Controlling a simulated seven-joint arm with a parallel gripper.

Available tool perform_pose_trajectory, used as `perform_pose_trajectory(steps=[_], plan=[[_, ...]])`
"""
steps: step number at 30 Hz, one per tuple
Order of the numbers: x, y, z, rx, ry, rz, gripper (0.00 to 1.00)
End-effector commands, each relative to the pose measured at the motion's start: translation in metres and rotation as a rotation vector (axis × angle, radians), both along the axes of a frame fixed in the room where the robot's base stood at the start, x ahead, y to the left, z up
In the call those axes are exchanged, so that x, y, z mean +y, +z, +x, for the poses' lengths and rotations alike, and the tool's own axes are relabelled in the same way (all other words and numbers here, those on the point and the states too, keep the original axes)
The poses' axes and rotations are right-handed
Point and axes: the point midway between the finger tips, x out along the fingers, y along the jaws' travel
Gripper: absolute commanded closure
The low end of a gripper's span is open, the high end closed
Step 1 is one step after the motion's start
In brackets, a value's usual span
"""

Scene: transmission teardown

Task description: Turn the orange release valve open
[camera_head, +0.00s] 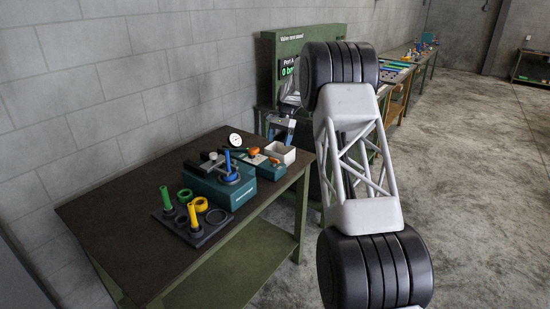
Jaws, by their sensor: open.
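Two small orange parts show near the back right of the dark-topped bench. One orange part (253,151) is near the round white gauge (235,140).
A teal block (221,186) with a blue-handled part stands in front. A dark tray (193,227) holds green and yellow rings and posts. A green test stand (268,66) rises behind. The bench's front left is bare.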

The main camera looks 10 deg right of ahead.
Motion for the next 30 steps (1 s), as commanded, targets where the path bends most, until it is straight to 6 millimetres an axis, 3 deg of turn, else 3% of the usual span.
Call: perform_pose_trajectory(steps=[17,30], plan=[[0.001,-0.007,0.002,0.004,-0.003,0.000,0.21],[0.012,-0.044,-0.009,0.005,-0.003,0.001,0.21]])
